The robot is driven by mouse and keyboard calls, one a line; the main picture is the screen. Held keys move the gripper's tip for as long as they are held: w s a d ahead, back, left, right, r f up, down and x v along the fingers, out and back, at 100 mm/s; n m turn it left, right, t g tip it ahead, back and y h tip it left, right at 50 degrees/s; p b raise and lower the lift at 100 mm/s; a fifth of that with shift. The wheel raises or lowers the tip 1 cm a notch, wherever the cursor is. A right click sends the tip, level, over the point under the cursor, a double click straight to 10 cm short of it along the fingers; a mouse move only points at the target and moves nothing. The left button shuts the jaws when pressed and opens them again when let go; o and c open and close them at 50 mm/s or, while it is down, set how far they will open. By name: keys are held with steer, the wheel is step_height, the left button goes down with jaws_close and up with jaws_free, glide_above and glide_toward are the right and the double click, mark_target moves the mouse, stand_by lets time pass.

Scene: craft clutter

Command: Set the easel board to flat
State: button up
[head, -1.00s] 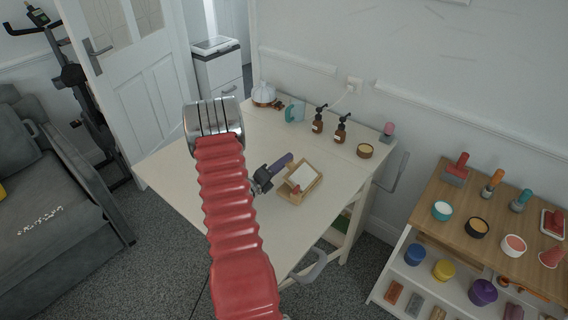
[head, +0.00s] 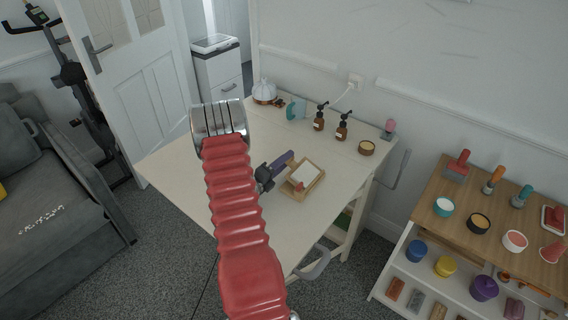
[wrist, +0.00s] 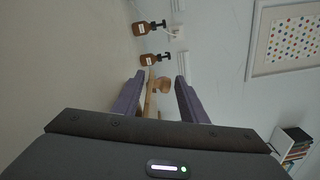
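The easel board (head: 307,173) is a small pale panel in a wooden frame on the cream table; it looks tilted, but its exact angle is hard to read. My gripper (head: 284,162) is just to its left in the head view, a purple finger showing and the other hidden. In the wrist view my gripper (wrist: 157,96) has its two purple fingers apart, with a wooden edge of the easel (wrist: 150,104) showing between them. No contact between fingers and wood is visible.
Two brown pump bottles (head: 341,127), a round wooden pot (head: 366,148), a teal item (head: 296,109) and a pink-topped item (head: 389,128) stand along the table's back. The table (head: 200,165) is clear at left. A shelf unit (head: 462,205) with paint pots stands at right.

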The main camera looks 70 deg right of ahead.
steer(key=shift+o, duration=0.8)
steer(key=shift+a, duration=0.1)
steer(key=v, duration=1.3)
steer(key=shift+w+a, duration=0.1)
steer(key=shift+a, duration=0.2)
steer(key=shift+c, duration=0.6)
